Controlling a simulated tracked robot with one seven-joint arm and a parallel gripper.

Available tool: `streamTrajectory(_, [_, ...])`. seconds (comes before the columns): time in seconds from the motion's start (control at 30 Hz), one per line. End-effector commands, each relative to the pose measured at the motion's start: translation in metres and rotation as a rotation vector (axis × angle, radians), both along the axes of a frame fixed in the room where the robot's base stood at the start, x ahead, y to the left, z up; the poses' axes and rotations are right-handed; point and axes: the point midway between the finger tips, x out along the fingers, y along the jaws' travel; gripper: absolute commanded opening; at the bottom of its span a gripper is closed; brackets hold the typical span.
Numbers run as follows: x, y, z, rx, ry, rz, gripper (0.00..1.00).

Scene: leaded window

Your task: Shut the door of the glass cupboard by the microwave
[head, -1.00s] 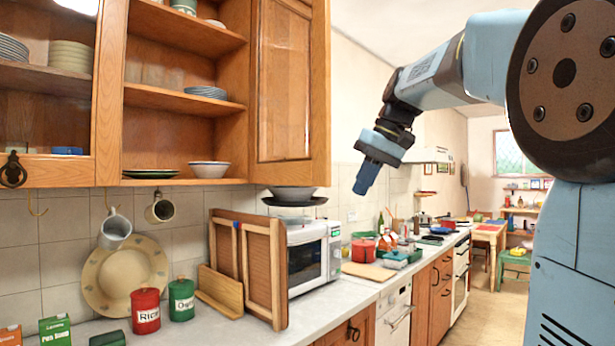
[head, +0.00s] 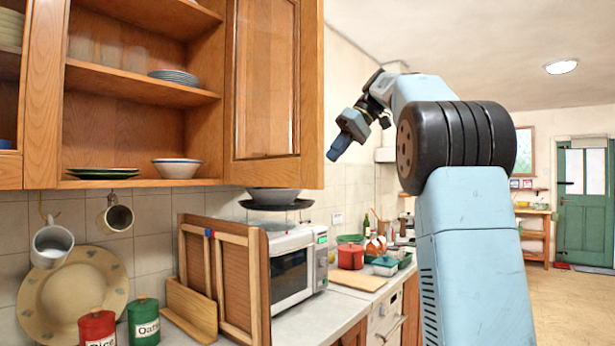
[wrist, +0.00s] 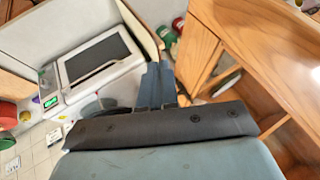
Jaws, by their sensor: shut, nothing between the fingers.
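The cupboard (head: 140,88) hangs on the wall above and left of the microwave (head: 292,262), its shelves uncovered. A framed wooden door (head: 312,90) stands at its right end, apparently swung out; I cannot tell whether its panel is glass. The wrist view shows wooden cupboard parts (wrist: 285,65) at the right and the microwave (wrist: 95,65) at the left. My gripper (head: 335,155) is shut and empty, just right of the door's lower part in the head view, pointing down and left. Its fingers (wrist: 157,82) also show in the wrist view, with no contact visible.
Plates (head: 104,173) and a bowl (head: 177,168) stand on the cupboard's bottom shelf. Dark dishes (head: 275,203) sit above the microwave. Wooden trays (head: 225,270) lean beside it. Canisters (head: 143,320) stand on the counter. Open floor (head: 580,300) lies at the right.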

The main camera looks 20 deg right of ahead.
Motion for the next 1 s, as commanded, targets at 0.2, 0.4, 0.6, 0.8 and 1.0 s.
streamTrajectory(0.2, [0.004, 0.019, -0.029, 0.0, 0.001, -0.004, 0.0])
streamTrajectory(0.4, [0.009, 0.039, -0.058, 0.0, 0.002, -0.006, 0.0])
streamTrajectory(0.6, [0.001, 0.062, -0.063, -0.002, -0.001, -0.005, 0.0])
streamTrajectory(0.8, [-0.005, 0.076, -0.063, -0.001, -0.001, -0.007, 0.0])
streamTrajectory(1.0, [-0.006, 0.078, -0.063, -0.001, 0.0, -0.008, 0.0])
